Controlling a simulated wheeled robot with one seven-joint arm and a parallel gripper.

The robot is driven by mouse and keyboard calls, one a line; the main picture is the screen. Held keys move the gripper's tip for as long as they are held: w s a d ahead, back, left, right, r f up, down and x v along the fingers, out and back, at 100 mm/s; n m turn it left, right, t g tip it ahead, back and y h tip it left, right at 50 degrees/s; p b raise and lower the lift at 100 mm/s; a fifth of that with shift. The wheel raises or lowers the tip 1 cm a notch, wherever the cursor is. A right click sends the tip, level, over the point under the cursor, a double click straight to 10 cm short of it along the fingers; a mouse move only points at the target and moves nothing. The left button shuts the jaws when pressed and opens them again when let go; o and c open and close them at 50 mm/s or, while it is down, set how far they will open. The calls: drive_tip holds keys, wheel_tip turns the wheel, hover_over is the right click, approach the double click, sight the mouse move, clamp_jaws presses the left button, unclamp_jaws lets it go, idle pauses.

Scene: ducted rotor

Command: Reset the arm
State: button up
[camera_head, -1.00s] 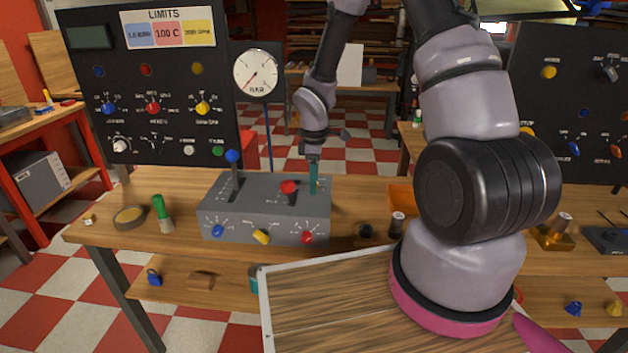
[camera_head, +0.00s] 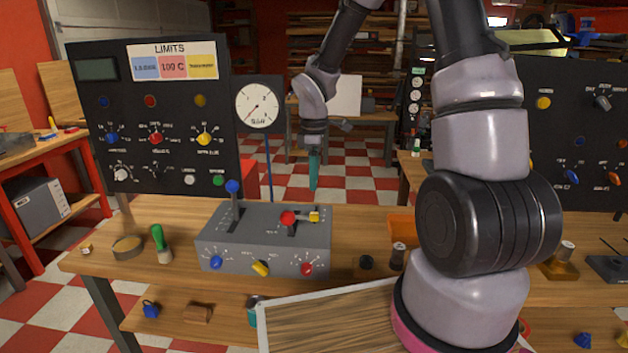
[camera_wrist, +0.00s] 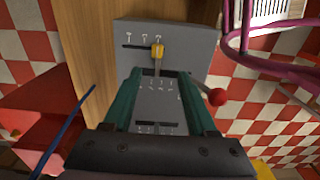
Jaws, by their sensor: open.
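My gripper (camera_head: 314,172) hangs above the back right part of the grey control box (camera_head: 265,255), clear of it, with its teal fingers pointing down. In the wrist view the two fingers of my gripper (camera_wrist: 159,76) stand apart, with nothing held between them. Below them is the box top with slots and marks. The small yellow lever knob (camera_head: 314,216) shows beneath the gripper; it also shows in the wrist view (camera_wrist: 157,51). The red-knobbed lever (camera_head: 288,218) stands beside it, and its red knob (camera_wrist: 216,97) is right of the fingers in the wrist view.
A blue-knobbed lever (camera_head: 233,187) rises from the box's left side. A round gauge (camera_head: 257,106) on a blue pole and a black LIMITS panel (camera_head: 150,120) stand behind the wooden bench (camera_head: 185,215). A green-handled tool (camera_head: 158,238) and small dark cylinders sit beside the box.

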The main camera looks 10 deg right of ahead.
drive_tip(key=s+d+r+m+t+y, duration=0.1)
drive_tip(key=s+d+r+m+t, duration=0.2)
drive_tip(key=s+r+m, duration=0.6)
drive_tip(key=s+d+r+m+t+y, duration=0.1)
drive_tip(key=s+d+r+m+t, duration=0.3)
drive_tip(key=s+r+m, duration=0.5)
wheel_tip(320, 180, up, 9)
drive_tip(key=shift+s+f+m, duration=0.1)
drive_tip(key=shift+s+m, duration=0.2)
drive_tip(key=shift+s, duration=0.4)
drive_tip(key=shift+w, duration=0.1)
drive_tip(key=shift+c, duration=0.2)
idle(1.1)
